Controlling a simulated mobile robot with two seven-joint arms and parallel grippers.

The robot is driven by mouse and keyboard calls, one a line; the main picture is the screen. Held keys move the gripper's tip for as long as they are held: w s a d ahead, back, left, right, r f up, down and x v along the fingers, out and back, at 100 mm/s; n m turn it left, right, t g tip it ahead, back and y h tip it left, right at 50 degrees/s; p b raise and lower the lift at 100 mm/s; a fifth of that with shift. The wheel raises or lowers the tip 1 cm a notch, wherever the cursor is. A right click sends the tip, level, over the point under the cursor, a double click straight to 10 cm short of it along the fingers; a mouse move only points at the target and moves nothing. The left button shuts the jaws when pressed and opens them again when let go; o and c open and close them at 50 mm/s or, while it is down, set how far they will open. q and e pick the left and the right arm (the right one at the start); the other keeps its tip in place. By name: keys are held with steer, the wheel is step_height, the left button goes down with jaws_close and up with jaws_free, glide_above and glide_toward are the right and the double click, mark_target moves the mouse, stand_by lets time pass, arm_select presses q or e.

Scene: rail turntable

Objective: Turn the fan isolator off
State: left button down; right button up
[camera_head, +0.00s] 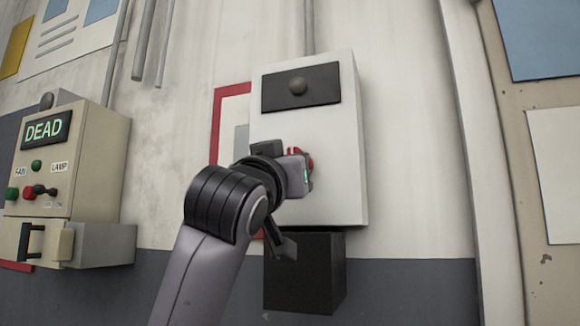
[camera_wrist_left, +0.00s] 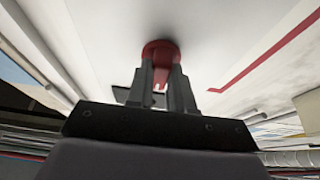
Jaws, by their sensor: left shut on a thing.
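The fan isolator looks to be the pale grey box (camera_head: 340,130) on the wall, though I can read no label on it. A red rotary handle (camera_head: 309,156) is on its front, mostly hidden behind my left gripper (camera_head: 300,172) in the head view. In the left wrist view my left gripper (camera_wrist_left: 160,85) has its two dark fingers on either side of the red handle (camera_wrist_left: 160,48) and is shut on it. My right gripper is in neither view.
A beige panel (camera_head: 85,165) at left has a display reading DEAD, FAN and LAMP labels and small red and green knobs. A black box (camera_head: 305,275) hangs below the grey box.

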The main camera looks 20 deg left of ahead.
arm_select(q)
steer(key=shift+r, duration=0.1)
steer(key=c, duration=1)
jaws_free()
steer(key=b+v, duration=0.2)
steer(key=v, duration=0.5)
steer(key=shift+s, duration=0.1)
